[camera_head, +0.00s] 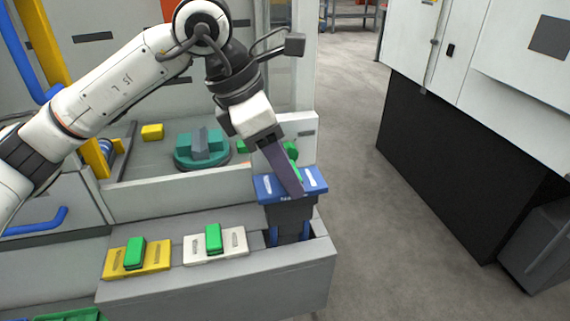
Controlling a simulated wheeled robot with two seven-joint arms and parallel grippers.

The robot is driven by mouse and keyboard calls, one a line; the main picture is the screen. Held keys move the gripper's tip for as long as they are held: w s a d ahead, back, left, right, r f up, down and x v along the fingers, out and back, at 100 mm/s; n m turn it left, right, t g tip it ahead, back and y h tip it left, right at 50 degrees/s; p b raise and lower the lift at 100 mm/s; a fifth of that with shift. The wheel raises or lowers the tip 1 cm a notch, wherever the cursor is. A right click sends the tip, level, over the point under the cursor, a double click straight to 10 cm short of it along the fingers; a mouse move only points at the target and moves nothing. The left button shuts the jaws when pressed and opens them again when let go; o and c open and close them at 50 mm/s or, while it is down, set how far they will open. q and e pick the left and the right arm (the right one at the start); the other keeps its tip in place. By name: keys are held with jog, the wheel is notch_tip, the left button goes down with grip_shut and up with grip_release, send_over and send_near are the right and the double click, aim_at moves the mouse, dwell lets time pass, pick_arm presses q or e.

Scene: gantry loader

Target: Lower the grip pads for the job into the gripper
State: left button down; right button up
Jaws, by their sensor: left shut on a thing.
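My left gripper (292,180) reaches down from above and is shut on the green handle of the blue grip pads (315,181). Its long fingers hide most of that handle. The blue grip pads are at the top of a dark gripper body (297,212) at the right end of the grey bench; I cannot tell whether they are fully seated. Yellow grip pads (157,258) with a green handle (135,253) and white grip pads (232,243) with a green handle (213,238) lie on the bench to the left. My right gripper is not in view.
Behind the bench is a machine bay with a teal round fixture (201,150) and a yellow block (152,132). A white and black cabinet (450,150) stands on the right. The grey floor (380,250) between is clear.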

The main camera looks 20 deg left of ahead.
aim_at(285, 202)
pick_arm(q)
jog(key=shift+f+b, duration=0.5)
jog(key=shift+f, duration=0.55)
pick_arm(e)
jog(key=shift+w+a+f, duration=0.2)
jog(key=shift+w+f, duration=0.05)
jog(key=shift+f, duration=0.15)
pick_arm(q)
jog(key=shift+f+b, duration=0.25)
jog(key=shift+b, duration=0.2)
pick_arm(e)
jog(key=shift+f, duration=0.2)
pick_arm(q)
jog(key=shift+f+b, duration=1.05)
jog(key=shift+f, duration=0.15)
jog(key=shift+f+b, duration=0.85)
jog(key=shift+f, duration=0.45)
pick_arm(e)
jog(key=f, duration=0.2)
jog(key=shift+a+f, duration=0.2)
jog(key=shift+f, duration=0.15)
pick_arm(q)
jog(key=shift+f+b, duration=0.1)
jog(key=shift+b, duration=0.2)
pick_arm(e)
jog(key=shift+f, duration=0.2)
